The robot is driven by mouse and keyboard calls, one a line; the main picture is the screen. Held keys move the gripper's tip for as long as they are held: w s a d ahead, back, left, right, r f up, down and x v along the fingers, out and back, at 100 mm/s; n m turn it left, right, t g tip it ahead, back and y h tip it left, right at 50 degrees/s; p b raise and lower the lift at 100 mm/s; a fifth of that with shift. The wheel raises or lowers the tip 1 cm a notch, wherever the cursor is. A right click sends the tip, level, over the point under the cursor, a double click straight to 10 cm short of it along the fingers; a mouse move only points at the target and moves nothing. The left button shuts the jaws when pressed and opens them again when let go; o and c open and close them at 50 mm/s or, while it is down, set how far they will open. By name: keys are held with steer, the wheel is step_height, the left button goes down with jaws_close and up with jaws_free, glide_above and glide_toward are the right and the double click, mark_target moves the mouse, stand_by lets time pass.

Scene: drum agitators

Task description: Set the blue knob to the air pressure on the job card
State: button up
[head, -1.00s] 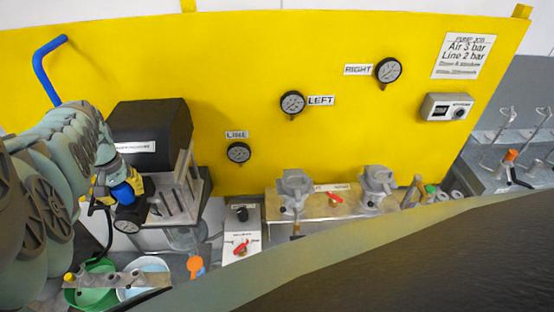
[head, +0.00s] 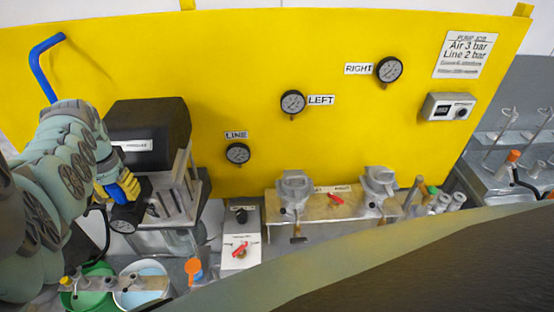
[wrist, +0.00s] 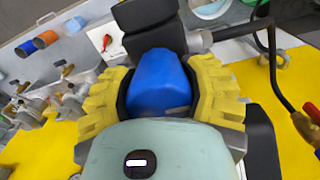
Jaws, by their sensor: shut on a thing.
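The blue knob (wrist: 160,82) fills the middle of the wrist view, between the two yellow ribbed fingers of my gripper (wrist: 160,92). The fingers are shut on it from both sides. In the head view my gripper (head: 118,188) is at the left, at the knob, beside the pump with the black top (head: 150,135). A round pressure gauge (head: 124,225) sits just below the knob; its reading is too small to tell. The job card (head: 465,55) at the upper right of the yellow panel reads "Air 3 bar, Line 2 bar".
The yellow panel (head: 240,80) carries the gauges LINE (head: 237,153), LEFT (head: 292,102) and RIGHT (head: 389,69). A box with a red lever (head: 240,249) stands right of the pump. A green bucket (head: 92,285) and a white bucket (head: 143,275) stand below my arm.

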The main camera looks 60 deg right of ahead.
steer(key=m+b, duration=0.1)
steer(key=m, duration=0.2)
steer(key=shift+m, duration=0.4)
steer(key=m+b, duration=0.1)
steer(key=m, duration=0.2)
steer(key=shift+m, duration=0.3)
steer(key=shift+a+f+m+b, duration=0.1)
steer(key=shift+m+b, duration=0.45)
steer(key=shift+m, duration=0.45)
steer(key=shift+m+b, duration=0.9)
steer(key=shift+b, duration=0.05)
steer(key=shift+m, duration=0.3)
steer(key=o, duration=1.3)
steer(key=shift+b, duration=0.3)
steer(key=shift+c, duration=0.2)
steer(key=shift+r, duration=0.2)
